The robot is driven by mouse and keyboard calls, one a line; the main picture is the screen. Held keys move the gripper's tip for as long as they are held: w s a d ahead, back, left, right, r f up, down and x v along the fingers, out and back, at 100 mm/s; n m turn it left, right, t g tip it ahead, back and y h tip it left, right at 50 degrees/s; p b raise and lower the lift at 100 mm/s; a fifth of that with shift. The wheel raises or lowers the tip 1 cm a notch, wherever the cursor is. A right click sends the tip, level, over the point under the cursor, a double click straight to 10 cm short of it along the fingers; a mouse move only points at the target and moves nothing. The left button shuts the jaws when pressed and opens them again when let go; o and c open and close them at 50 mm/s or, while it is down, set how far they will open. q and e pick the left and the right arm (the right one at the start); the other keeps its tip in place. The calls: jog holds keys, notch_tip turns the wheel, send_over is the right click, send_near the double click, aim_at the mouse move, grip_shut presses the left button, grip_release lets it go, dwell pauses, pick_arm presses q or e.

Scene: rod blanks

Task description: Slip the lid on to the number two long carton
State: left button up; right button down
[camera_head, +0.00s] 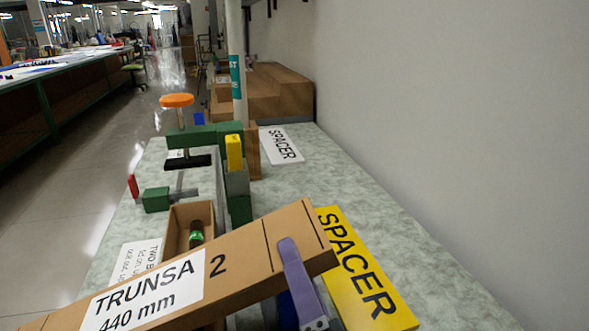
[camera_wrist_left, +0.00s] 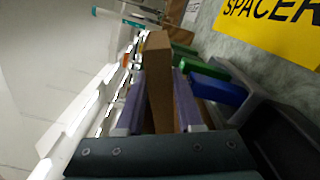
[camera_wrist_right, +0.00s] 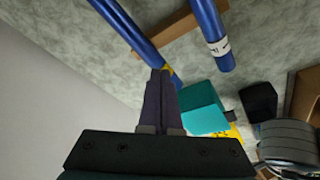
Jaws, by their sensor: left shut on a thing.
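A long brown cardboard lid (camera_head: 240,262), labelled "TRUNSA 2, 440 mm", slants across the front of the head view, its right end higher. My left gripper (camera_head: 287,243) is shut on it near that end; a purple finger lies across its face. The left wrist view shows the lid (camera_wrist_left: 159,85) between both fingers. Behind and partly under the lid is an open brown carton (camera_head: 176,222) with a dark, green-banded item (camera_head: 196,234) inside; the lid hides much of it. My right gripper (camera_wrist_right: 161,74) shows only in its wrist view, fingers together, nothing clearly between them.
A yellow SPACER sign (camera_head: 365,275) lies right of the lid, a white one (camera_head: 281,146) farther back. A green clamp (camera_head: 205,136) with an orange knob stands behind the carton. Blue rods (camera_wrist_right: 208,30) and a teal block (camera_wrist_right: 200,108) lie near my right gripper.

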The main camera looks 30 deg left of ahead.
pick_arm(q)
grip_shut()
dwell(0.4)
